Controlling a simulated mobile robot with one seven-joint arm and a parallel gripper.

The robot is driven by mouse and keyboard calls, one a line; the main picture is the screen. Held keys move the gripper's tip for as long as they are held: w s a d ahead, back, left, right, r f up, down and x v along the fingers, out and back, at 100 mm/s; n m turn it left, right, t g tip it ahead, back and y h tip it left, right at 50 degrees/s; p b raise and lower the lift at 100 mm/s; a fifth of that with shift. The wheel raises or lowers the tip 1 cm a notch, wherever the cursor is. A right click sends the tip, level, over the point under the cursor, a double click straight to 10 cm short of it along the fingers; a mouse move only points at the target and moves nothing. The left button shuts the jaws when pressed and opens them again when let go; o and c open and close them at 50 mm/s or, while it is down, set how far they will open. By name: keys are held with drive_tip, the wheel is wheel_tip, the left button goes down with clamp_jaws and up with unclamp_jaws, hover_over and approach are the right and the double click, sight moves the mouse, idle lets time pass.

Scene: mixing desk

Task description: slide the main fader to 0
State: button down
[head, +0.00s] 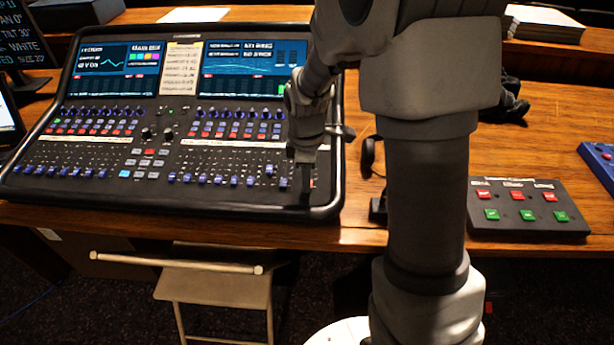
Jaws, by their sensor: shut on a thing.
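The mixing desk (100,203) stands on the wooden table at the left, tilted, with two lit screens and rows of knobs and faders. My gripper (305,186) points down at the desk's right front corner. It is shut on the main fader (312,183), at the right end of the fader row. Only a small reddish bit of the fader shows beside the fingers. My fingers hide the rest of it and its scale, so I cannot read its setting.
Several blue faders (232,181) line the desk's front to the left of my gripper. A button box (528,210) with red and green buttons lies at the right. Black headphones (368,152) lie near the desk's right edge. A stool (215,283) stands in front of the table.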

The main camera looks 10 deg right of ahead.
drive_tip(key=w, duration=0.2)
drive_tip(key=w+d+p, duration=0.1)
drive_tip(key=w, duration=0.1)
drive_tip(key=w+d+p, duration=0.1)
drive_tip(key=w, duration=0.2)
drive_tip(key=shift+w+d+r, duration=0.1)
drive_tip(key=shift+d+r, duration=0.05)
drive_tip(key=shift+r, duration=0.25)
drive_tip(key=c, duration=0.6)
unclamp_jaws()
drive_tip(key=shift+c, duration=0.2)
drive_tip(key=shift+r, duration=0.1)
wheel_tip(320, 180, up, 17)
drive_tip(key=s+p, duration=0.1)
drive_tip(key=s, duration=0.1)
drive_tip(key=shift+a, duration=0.3)
